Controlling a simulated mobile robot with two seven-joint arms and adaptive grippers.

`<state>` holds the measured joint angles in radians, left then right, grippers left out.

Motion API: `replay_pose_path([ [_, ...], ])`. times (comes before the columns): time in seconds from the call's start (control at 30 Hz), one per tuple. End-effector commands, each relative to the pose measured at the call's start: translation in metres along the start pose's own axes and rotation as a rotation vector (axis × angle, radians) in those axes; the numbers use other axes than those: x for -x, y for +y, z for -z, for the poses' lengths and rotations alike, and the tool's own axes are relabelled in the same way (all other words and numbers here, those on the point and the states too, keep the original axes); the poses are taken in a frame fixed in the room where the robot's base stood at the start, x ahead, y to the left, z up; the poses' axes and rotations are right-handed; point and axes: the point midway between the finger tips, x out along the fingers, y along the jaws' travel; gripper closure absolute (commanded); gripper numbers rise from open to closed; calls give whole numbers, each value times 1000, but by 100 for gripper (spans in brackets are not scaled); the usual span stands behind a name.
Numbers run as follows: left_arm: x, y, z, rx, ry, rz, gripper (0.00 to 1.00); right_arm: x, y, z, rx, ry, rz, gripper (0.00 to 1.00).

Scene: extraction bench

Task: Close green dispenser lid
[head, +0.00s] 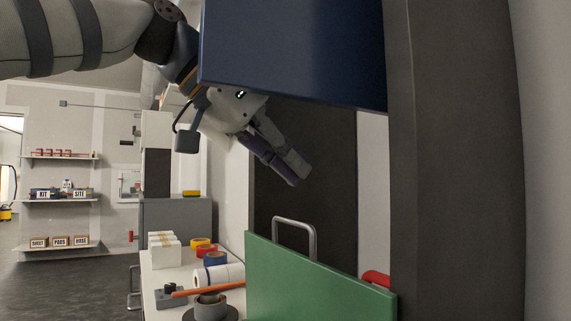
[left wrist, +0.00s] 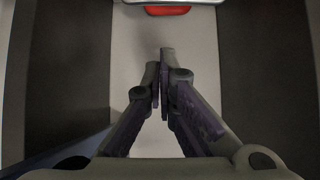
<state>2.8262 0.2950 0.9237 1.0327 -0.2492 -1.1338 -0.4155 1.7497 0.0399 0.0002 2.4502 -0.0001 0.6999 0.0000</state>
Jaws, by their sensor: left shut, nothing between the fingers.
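The green lid (head: 310,285) is a flat panel in the lower right of the head view, with a grey metal bar handle (head: 296,221) standing at its upper edge. My left gripper (head: 297,174) is above the handle and apart from it, in front of a dark panel and below a navy blue box-like part (head: 295,50). Its fingers point down and to the right. In the left wrist view the fingers (left wrist: 166,85) are together with nothing between them. The lower part of the lid is cut off by the frame. My right gripper is not in view.
A dark upright post (head: 455,160) stands at the right, and a red part (head: 376,278) shows behind the lid. Left of the lid, a white bench top (head: 158,284) holds tape rolls (head: 215,259), white blocks (head: 164,249) and an orange rod (head: 205,290). Shelves hang farther left.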

Motion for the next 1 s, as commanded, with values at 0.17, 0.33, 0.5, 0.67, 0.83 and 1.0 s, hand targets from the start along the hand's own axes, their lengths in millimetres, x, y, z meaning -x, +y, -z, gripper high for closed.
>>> replay_pose_path([
  [0.17,-44,-2,-2,6,-4,-5,100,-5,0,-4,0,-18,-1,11],
  [0.33,-65,-1,-4,5,3,1,100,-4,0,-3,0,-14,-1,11],
  [0.5,-44,1,-21,1,8,4,100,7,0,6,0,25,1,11],
  [0.67,-42,0,-30,2,4,2,100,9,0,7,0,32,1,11],
  [0.83,-43,-1,-32,5,2,0,100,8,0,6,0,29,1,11],
  [1.0,-44,-2,-32,6,6,0,100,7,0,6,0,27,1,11],
])
